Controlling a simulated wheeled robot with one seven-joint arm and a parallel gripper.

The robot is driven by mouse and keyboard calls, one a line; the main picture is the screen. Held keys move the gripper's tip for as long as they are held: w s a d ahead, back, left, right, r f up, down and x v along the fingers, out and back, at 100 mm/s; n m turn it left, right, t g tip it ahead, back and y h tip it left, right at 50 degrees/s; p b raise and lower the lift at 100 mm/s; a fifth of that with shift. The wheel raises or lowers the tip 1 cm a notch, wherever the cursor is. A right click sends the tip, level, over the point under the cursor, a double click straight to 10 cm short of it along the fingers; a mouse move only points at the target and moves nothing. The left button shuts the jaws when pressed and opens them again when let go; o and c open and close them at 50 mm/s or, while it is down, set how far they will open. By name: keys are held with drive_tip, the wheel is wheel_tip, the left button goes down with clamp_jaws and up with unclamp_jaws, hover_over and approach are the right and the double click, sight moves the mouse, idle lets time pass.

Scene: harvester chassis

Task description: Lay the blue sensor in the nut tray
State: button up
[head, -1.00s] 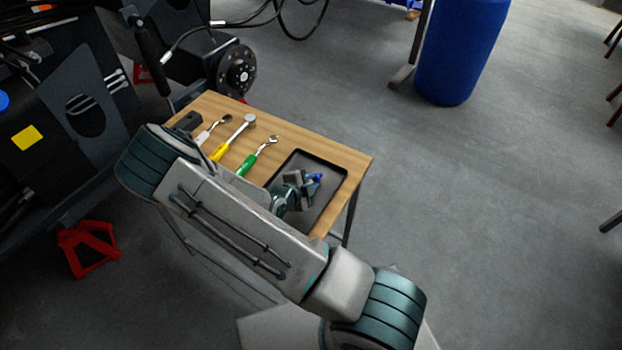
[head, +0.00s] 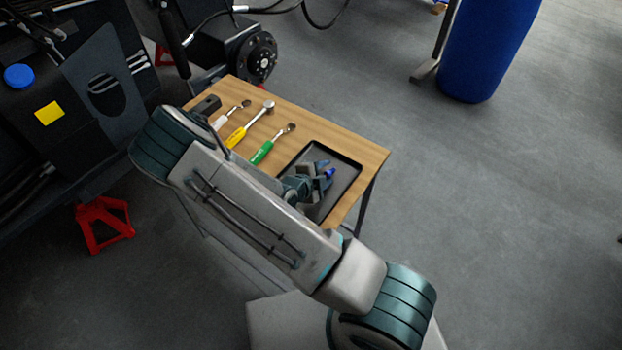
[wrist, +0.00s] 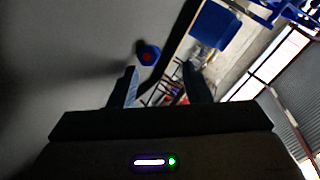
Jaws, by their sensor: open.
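The blue sensor (head: 330,173) is a small blue piece over the dark nut tray (head: 345,186) at the table's right end. In the wrist view the blue sensor (wrist: 149,54) shows a round blue face with a red centre, ahead of the fingertips and nearer the left one. My gripper (head: 323,174) is over the tray, with its fingers spread around or just beside the sensor. In the wrist view my gripper (wrist: 160,82) has a clear gap between its fingers and nothing between them. Whether the sensor touches the tray floor is hard to tell.
A green-handled tool (head: 272,145), a yellow-handled tool (head: 249,125) and a white-handled tool (head: 230,115) lie left of the tray on the wooden table (head: 340,137). A dark block (head: 206,105) is at the table's far left. The chassis (head: 75,95) stands left.

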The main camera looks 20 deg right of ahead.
drive_tip(key=v, duration=1.2)
drive_tip(key=shift+r, duration=0.2)
drive_tip(key=shift+a, duration=0.1)
drive_tip(key=s+d+r+m+g+y, duration=0.25)
drive_tip(key=r+m, duration=0.45)
drive_tip(key=m, duration=0.6)
drive_tip(key=s+d+r+m+g+y, duration=0.1)
drive_tip(key=s+d+r+m+g, duration=0.4)
drive_tip(key=m, duration=0.9)
drive_tip(key=s+a+r+m+t+y, duration=0.1)
drive_tip(key=s+r+m+t+y, duration=0.1)
drive_tip(key=r+m, duration=0.5)
drive_tip(key=s+a+r+m+t+y, duration=0.2)
drive_tip(key=s+r+m+y, duration=0.2)
drive_tip(key=r+m, duration=0.4)
drive_tip(key=s+m, duration=0.1)
drive_tip(key=m, duration=0.6)
drive_tip(key=shift+s+a+y, duration=0.3)
drive_tip(key=shift+s+y, duration=0.05)
drive_tip(key=shift+s, duration=0.05)
